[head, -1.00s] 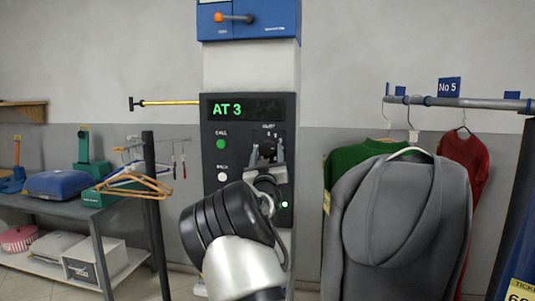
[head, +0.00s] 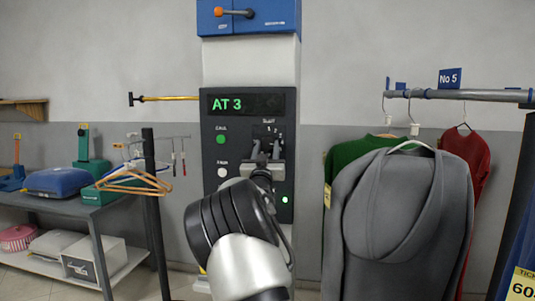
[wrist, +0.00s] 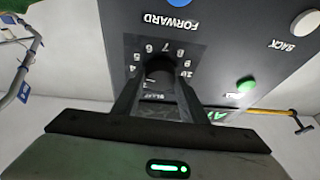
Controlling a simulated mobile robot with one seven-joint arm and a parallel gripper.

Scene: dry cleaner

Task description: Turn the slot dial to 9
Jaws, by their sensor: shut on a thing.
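The slot dial is a small dark round knob (wrist: 160,66) on the dark control panel (head: 215,160), ringed by white numerals. In the wrist view 4 to 10 are readable; which one its pointer marks is hidden by my fingers. My gripper (wrist: 160,84) is shut on the knob, one finger on each side. In the head view my gripper (head: 265,152) covers most of the dial, with 1 and 2 showing above it. The green display (head: 247,104) reads AT 3.
A green call button (head: 221,140) and a white button (head: 222,173) sit left of the dial. In the wrist view a blue FORWARD button (wrist: 179,2) is near the dial. Garments including a grey hoodie (head: 395,210) hang at right; a hanger stand (head: 155,210) is at left.

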